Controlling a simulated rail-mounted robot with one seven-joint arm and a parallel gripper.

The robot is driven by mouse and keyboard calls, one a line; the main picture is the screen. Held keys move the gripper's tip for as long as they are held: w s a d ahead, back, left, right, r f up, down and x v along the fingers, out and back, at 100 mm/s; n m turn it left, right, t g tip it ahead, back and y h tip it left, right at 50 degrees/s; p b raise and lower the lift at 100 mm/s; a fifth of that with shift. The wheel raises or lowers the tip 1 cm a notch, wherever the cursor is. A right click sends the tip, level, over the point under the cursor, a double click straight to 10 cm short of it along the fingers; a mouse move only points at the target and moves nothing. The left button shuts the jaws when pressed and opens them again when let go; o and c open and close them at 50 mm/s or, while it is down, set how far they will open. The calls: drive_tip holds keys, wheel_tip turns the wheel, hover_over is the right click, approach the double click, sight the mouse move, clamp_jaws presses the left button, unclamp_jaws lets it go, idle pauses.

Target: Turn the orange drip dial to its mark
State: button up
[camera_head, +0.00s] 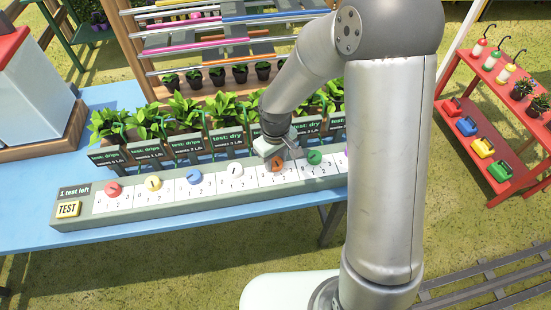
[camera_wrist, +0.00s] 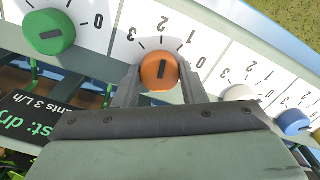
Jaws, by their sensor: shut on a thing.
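The orange drip dial (camera_wrist: 160,70) is a round knob with a dark bar across its face, seen in the wrist view between the two fingers of my gripper (camera_wrist: 158,84). My gripper is shut on its sides. The bar stands nearly upright in that view, one end toward the 2 on the white scale; which end is the pointer I cannot tell. In the head view the orange dial (camera_head: 278,164) shows at the front of my gripper (camera_head: 272,152), on the long grey control strip (camera_head: 150,214). The plant sign behind it is largely hidden by my arm.
A green dial (camera_wrist: 48,31) and a white dial (camera_wrist: 240,93) flank it. Further along are blue, yellow and red dials and a TEST button (camera_head: 68,209). A panel (camera_head: 74,191) reads "1 test left". Potted plants with signs stand close behind the strip.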

sight(276, 161)
drive_tip(key=shift+n, duration=0.6)
drive_tip(key=o, duration=1)
wheel_tip(276, 161, up, 18)
drive_tip(key=shift+f, duration=0.25)
